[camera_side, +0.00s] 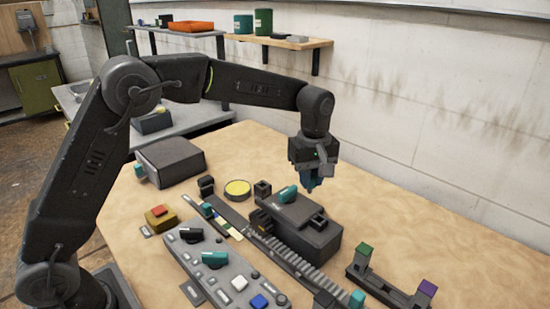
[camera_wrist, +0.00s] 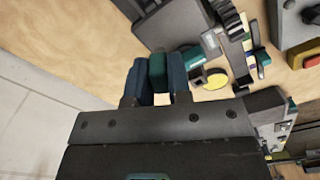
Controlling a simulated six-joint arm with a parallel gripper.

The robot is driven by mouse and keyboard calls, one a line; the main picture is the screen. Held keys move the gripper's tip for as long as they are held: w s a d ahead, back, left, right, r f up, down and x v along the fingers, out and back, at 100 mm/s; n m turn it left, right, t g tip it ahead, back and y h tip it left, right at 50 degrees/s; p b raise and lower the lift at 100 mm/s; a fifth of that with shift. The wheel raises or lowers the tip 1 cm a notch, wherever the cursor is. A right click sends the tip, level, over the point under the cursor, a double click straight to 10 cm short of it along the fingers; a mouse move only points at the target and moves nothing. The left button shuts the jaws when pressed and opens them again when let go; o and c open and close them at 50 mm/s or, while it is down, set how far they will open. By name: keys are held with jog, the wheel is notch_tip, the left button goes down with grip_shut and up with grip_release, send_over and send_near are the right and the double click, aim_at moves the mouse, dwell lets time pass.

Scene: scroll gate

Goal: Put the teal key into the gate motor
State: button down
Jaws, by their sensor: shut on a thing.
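My gripper (camera_side: 312,183) hangs fingers down above the table, behind and right of the gate motor. In the wrist view its two blue fingers (camera_wrist: 160,82) are shut on the teal key (camera_wrist: 158,66), which shows as a dark teal block between them. In the side view the key cannot be told apart from the fingers. The gate motor (camera_side: 318,237) is a dark grey box with a teal knob and an opening block on top. Its grey body (camera_wrist: 170,24) also shows at the top of the wrist view. Key and motor appear apart.
A toothed rail (camera_side: 290,262) runs along the motor's front. A control panel (camera_side: 222,268) with knobs and buttons lies front left. A key holder (camera_side: 385,285) with a green key (camera_side: 364,252) and a purple key (camera_side: 427,288) stands right. A yellow disc (camera_side: 237,188) lies behind the rail.

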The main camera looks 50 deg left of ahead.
jog(key=shift+m, duration=0.3)
jog(key=shift+s+d+f, duration=0.15)
jog(key=shift+d+f, duration=0.85)
jog(key=shift+f, duration=0.1)
jog(key=shift+s+d+f, duration=0.15)
jog(key=shift+d+f, duration=0.8)
jog(key=shift+f, duration=0.1)
jog(key=shift+f, duration=1.45)
dwell(0.4)
jog(key=shift+c, duration=2.4)
grip_release()
notch_tip(320, 180, up, 7)
